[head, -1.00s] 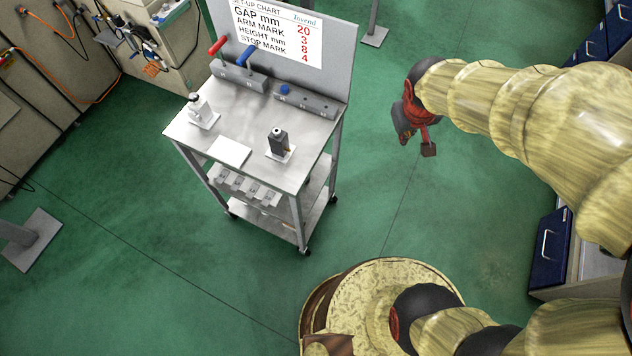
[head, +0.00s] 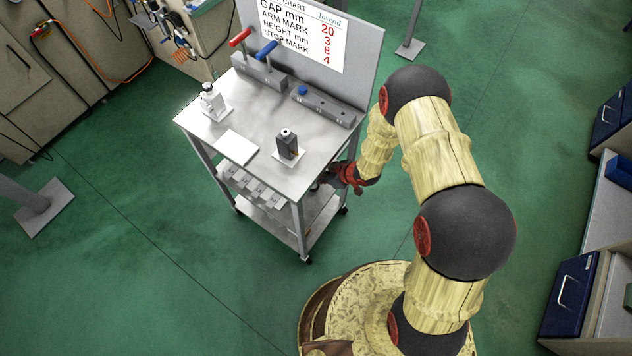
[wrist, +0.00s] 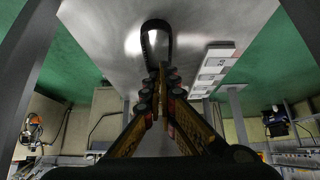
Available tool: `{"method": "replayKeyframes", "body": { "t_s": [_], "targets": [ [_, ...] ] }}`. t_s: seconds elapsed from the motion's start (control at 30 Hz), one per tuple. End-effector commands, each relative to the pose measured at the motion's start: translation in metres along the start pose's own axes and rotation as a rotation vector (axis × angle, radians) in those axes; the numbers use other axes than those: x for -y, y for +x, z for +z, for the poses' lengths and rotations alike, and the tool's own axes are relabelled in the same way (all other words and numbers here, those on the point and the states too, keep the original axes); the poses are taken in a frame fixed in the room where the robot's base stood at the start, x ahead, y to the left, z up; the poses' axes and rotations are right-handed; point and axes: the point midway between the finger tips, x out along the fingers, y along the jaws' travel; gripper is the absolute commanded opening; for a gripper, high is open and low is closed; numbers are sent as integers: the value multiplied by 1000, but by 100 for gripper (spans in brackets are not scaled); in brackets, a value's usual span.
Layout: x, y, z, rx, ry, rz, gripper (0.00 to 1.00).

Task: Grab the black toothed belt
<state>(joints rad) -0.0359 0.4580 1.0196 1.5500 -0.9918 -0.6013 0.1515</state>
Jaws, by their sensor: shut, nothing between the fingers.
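The black toothed belt (wrist: 156,24) shows in the wrist view as a narrow upright loop against a grey metal surface, just beyond my fingertips. Its lower end is hidden behind the fingers. My gripper (wrist: 161,72) is shut, with its fingertips together and nothing held. Whether the tips touch the belt I cannot tell. In the head view my gripper (head: 325,179) is at the right side of the metal cart (head: 205,136), below its top and partly hidden by it. The belt does not show in the head view.
The cart legs (wrist: 32,75) stand close on both sides in the wrist view. Small pale holders (wrist: 213,68) sit to the right of the belt. On the cart top are a dark block (head: 288,146), a white plate (head: 237,147) and lever fixtures (head: 258,72). Green floor lies open around.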

Motion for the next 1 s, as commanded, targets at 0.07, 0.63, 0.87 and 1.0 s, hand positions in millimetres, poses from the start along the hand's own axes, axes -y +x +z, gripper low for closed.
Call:
{"method": "replayKeyframes", "body": {
  "t_s": [0.07,0.63,0.87,1.0],
  "targets": [
    [2,8,0,-7,-3,-6,0],
    [2,103,1,-5,-4,-5,0],
    [0,82,22,-5,1,-2,0],
    [1,76,28,-5,-1,-2,0]
  ]
}}
